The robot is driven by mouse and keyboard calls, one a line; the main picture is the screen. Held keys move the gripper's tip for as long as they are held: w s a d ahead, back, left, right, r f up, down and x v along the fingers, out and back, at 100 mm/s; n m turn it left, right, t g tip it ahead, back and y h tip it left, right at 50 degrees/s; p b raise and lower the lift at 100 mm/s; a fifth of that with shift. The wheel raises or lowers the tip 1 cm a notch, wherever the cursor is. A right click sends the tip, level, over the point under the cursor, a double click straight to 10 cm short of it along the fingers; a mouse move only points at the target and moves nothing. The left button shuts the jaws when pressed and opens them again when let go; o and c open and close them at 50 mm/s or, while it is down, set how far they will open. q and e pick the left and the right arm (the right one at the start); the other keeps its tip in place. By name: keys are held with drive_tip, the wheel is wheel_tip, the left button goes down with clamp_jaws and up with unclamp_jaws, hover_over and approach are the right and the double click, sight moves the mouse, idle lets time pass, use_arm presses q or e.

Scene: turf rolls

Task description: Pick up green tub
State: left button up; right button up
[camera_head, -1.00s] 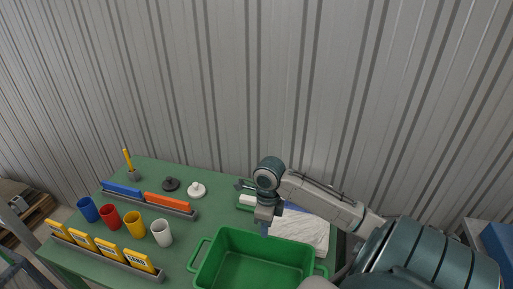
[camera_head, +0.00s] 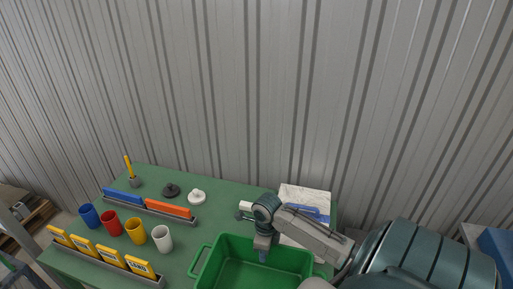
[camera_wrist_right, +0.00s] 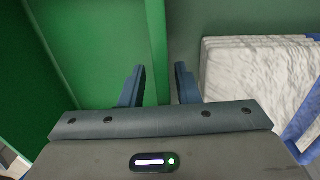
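The green tub (camera_head: 214,262) stands at the front of the green table, with a handle (camera_head: 199,259) at its left end. Its lower part is cut off by the frame. My left gripper is not in view.
Behind the tub lie a white marbled slab (camera_head: 305,197) and a blue item (camera_head: 306,212). Blue, red, yellow and white cups (camera_head: 162,238) stand left, near yellow boxes (camera_head: 112,256) in a rack. A corrugated wall (camera_head: 250,90) closes the back.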

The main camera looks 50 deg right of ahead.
drive_tip(key=shift+f, duration=0.2)
drive_tip(key=shift+c, duration=0.2)
clamp_jaws()
drive_tip(key=shift+r, duration=0.1)
idle(1.0)
